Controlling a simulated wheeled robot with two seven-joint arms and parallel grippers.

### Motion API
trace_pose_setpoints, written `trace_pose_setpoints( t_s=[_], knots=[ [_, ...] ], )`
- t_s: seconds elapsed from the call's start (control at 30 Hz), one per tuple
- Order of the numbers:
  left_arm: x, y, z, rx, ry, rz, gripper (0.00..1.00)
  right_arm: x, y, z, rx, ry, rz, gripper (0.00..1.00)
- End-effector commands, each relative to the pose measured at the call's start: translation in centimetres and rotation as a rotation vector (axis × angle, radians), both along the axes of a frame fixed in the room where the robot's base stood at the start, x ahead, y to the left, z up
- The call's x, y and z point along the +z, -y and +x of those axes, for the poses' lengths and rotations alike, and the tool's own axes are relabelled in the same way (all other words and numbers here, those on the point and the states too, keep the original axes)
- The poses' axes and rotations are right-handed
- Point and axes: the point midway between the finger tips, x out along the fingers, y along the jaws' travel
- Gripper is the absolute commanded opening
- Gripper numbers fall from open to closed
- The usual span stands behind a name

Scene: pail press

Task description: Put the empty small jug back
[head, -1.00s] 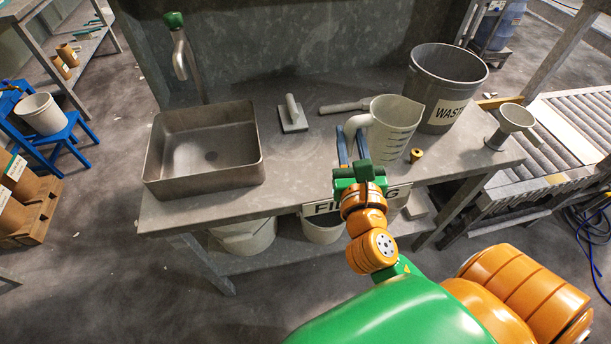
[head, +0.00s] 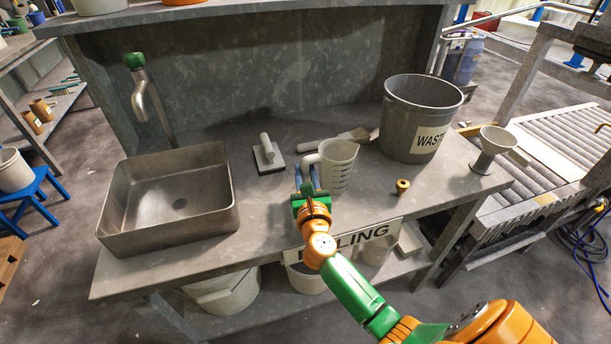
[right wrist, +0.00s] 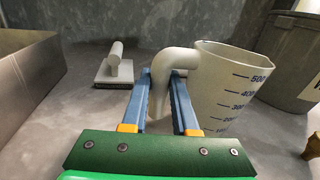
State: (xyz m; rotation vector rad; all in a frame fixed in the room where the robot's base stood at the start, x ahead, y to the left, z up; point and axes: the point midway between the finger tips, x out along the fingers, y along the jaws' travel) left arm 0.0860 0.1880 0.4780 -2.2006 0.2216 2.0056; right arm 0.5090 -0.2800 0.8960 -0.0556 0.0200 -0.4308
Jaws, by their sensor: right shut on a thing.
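The small jug (head: 338,165) is white with measuring marks and stands upright on the metal bench, or very close above it; I cannot tell which. In the right wrist view the jug (right wrist: 225,90) is on the right, with its handle (right wrist: 170,75) between the blue fingers. My right gripper (head: 307,180) is shut on this handle, and it also shows in the right wrist view (right wrist: 163,95). The jug's inside is mostly hidden. My left gripper is not in view.
A grey waste bin (head: 410,115) stands behind and right of the jug. A metal sink (head: 170,205) is at left, a trowel-like float (head: 268,155) behind. A brush (head: 345,138), a small brass piece (head: 402,187) and a funnel (head: 490,150) are also on the bench.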

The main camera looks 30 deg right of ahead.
Motion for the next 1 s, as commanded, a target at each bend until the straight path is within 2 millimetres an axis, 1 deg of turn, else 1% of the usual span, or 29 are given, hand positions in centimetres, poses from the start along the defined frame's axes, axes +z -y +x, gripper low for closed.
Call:
trace_pose_setpoints(
  t_s=[0.17, 0.2, 0.3, 0.57, 0.63, 0.67, 0.77, 0.87, 1.0],
  knots=[
    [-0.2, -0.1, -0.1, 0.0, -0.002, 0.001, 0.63, -0.3, 0.0, 0.0, 0.0, 0.0, 0.0, 0.0],
    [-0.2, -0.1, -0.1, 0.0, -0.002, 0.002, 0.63, -0.2, 0.0, 0.0, 0.0, 0.0, 0.0, 0.33],
    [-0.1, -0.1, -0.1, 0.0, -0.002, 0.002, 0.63, -0.2, 0.0, 0.0, 0.0, 0.0, 0.0, 0.57],
    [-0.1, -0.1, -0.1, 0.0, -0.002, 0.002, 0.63, -0.1, 0.0, 0.0, 0.0, 0.0, 0.0, 0.57],
    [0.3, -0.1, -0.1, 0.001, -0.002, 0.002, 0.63, 0.3, 0.0, 0.0, -0.001, 0.001, 0.0, 0.57],
    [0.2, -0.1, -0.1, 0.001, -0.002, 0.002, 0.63, 0.2, -0.1, -0.3, 0.0, 0.0, -0.001, 0.57],
    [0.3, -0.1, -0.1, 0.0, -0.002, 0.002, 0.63, 0.1, -0.8, -1.7, 0.002, -0.002, -0.001, 0.57],
    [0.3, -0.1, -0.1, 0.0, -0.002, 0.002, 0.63, 0.0, -1.8, -3.8, 0.002, -0.002, 0.001, 0.57],
    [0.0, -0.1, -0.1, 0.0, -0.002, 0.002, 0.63, -0.1, -3.4, -7.3, 0.002, -0.003, 0.001, 0.57]
  ],
)
